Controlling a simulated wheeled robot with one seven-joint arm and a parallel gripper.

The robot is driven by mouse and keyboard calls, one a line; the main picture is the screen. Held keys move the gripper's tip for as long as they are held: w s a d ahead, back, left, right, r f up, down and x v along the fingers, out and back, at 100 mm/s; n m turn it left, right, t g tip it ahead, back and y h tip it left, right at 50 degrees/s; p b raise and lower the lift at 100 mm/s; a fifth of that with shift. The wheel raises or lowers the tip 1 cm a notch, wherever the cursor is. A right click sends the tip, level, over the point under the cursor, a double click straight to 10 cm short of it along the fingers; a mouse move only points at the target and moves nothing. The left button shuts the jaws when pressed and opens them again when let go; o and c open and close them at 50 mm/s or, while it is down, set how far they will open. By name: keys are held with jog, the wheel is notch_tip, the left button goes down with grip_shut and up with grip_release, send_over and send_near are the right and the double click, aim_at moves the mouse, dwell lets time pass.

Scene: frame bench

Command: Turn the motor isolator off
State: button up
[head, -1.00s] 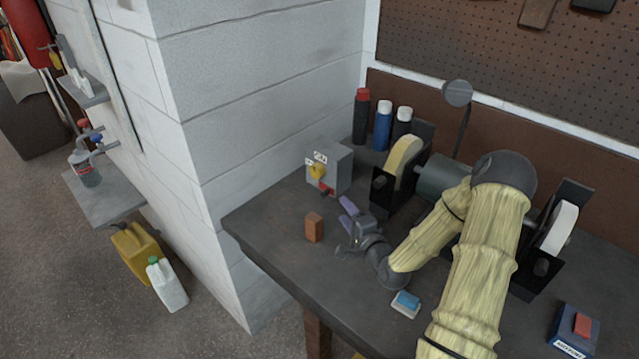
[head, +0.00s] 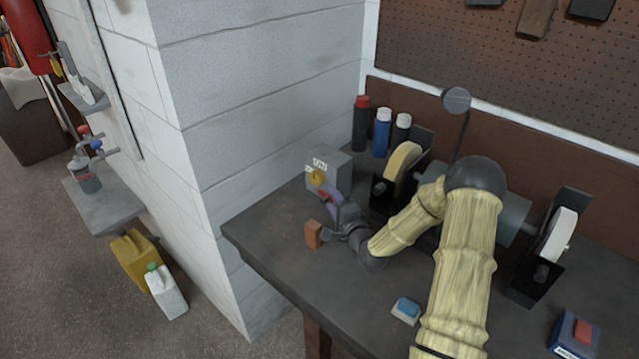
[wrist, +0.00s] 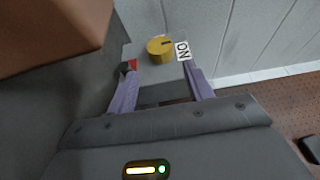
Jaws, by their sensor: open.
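The motor isolator is a grey box (head: 333,163) on the back left of the bench, against the block wall. Its yellow rotary knob (head: 317,177) faces me, and the knob also shows in the wrist view (wrist: 160,48) with a dark mark pointing toward the white "ON" label (wrist: 182,50). A red part (wrist: 132,65) sits left of the knob. My gripper (head: 328,196) is close in front of the box. In the wrist view its two purple fingers (wrist: 160,80) are spread apart, with the knob beyond their tips and nothing between them.
A brown block (head: 313,234) stands just left of my gripper and looms at the wrist view's upper left. The bench grinder (head: 405,165) is to the right. Spray cans (head: 382,128) stand behind. A blue-topped sponge (head: 406,308) lies near the front.

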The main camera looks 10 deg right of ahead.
aim_at(319, 182)
jog(key=x, duration=0.9)
jog(key=shift+w, duration=0.3)
jog(key=c, duration=0.7)
